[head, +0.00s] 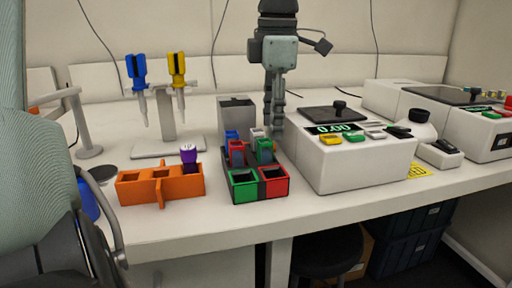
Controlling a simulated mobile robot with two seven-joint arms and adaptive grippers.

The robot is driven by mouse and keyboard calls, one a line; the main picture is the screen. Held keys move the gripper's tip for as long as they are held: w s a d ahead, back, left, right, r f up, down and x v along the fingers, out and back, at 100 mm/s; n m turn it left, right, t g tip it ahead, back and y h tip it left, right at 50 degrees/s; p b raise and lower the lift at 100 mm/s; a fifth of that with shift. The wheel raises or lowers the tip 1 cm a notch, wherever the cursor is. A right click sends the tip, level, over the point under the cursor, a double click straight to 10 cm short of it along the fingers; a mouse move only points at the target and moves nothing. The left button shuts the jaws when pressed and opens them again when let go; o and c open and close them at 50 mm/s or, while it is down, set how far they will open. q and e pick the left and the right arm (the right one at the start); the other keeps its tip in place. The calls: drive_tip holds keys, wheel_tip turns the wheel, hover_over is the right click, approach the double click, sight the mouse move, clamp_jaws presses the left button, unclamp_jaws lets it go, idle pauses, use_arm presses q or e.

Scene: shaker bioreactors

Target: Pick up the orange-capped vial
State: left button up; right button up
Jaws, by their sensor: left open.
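I cannot make out an orange-capped vial in the head view. An orange rack (133,190) with square openings stands on the bench at left of centre, and a purple-capped vial (189,157) stands upright in its right end. My left gripper (98,240) is at the lower left, in front of the bench edge and left of the orange rack. It is open, partly cut off by the frame, and I see nothing held in it.
A block of coloured compartments (243,192) holds several small coloured items. A pipette stand (167,118) with blue and yellow pipettes stands behind the orange rack. A white instrument (355,165) fills the right. The front bench strip is clear.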

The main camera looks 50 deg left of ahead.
use_arm(q)
drive_tip(key=f, duration=0.4)
drive_tip(key=shift+w+a, duration=0.1)
drive_tip(key=shift+w, duration=0.15)
drive_tip(key=shift+c, duration=0.6)
clamp_jaws()
